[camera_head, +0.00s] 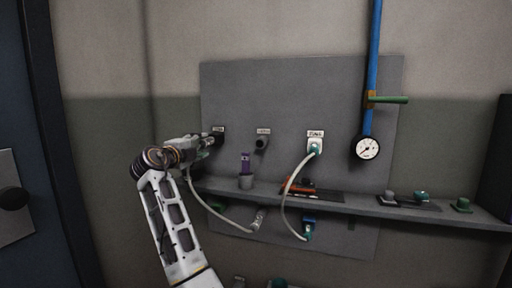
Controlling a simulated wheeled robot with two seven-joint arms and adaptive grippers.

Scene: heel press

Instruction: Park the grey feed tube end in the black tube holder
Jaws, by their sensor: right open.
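My right gripper (212,141) is open at the left black fitting (219,136) on the grey wall panel, under a small label. Whether the jaws surround a tube end there is too small to tell. A pale grey tube (215,212) hangs from just below my gripper and curves down right to a grey end piece (258,219) below the shelf. Its upper end is hidden by my gripper. A second dark round fitting (261,143) to the right, under its own label, looks empty. I cannot tell which fitting is the tube holder. My left gripper is not in view.
Another pale tube (286,196) runs from a white port (315,145) to a teal end (308,228). A blue pipe (373,50) with a gauge (367,148) stands right.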

